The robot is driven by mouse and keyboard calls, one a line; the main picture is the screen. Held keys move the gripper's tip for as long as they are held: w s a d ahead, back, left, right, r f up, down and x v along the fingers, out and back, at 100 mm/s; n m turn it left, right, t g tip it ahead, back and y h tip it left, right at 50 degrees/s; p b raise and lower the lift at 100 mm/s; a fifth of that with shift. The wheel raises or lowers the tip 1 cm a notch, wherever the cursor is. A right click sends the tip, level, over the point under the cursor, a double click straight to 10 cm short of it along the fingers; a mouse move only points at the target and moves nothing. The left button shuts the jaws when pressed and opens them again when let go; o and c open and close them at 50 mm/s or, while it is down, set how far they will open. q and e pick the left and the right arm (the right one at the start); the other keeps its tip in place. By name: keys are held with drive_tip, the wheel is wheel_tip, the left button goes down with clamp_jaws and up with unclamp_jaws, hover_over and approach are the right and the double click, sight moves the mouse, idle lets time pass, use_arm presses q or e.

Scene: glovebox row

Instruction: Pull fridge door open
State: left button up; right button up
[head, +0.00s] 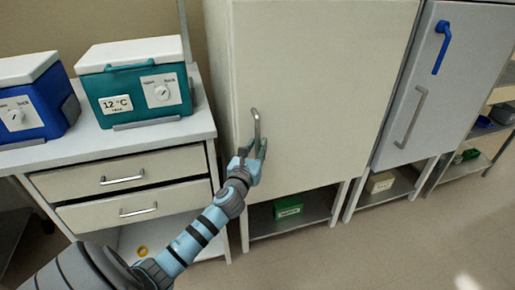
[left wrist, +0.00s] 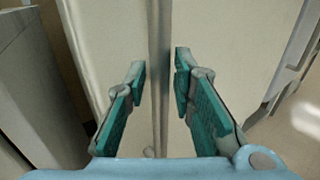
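A tall cream cabinet door (head: 320,75), which I take to be the fridge door, stands shut in the middle of the head view. Its upright metal handle (head: 257,128) is near the door's left edge. My left gripper (head: 253,156) is at the lower part of this handle. In the left wrist view, the handle (left wrist: 160,70) runs between the two teal fingers of my left gripper (left wrist: 159,78). The fingers are apart, with a gap on both sides of the bar. My right gripper is not in view.
A grey door (head: 425,85) with a blue lever (head: 442,45) and a slanted-looking handle stands to the right. A drawer unit (head: 130,150) carrying teal (head: 135,92) and blue (head: 25,110) boxes stands left. Floor in front is clear at lower right.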

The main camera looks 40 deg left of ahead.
use_arm(q)
drive_tip(key=shift+w+a, duration=0.2)
drive_tip(key=shift+w, duration=0.35)
drive_tip(key=shift+c, duration=0.6)
clamp_jaws()
drive_tip(key=shift+s+d, duration=0.1)
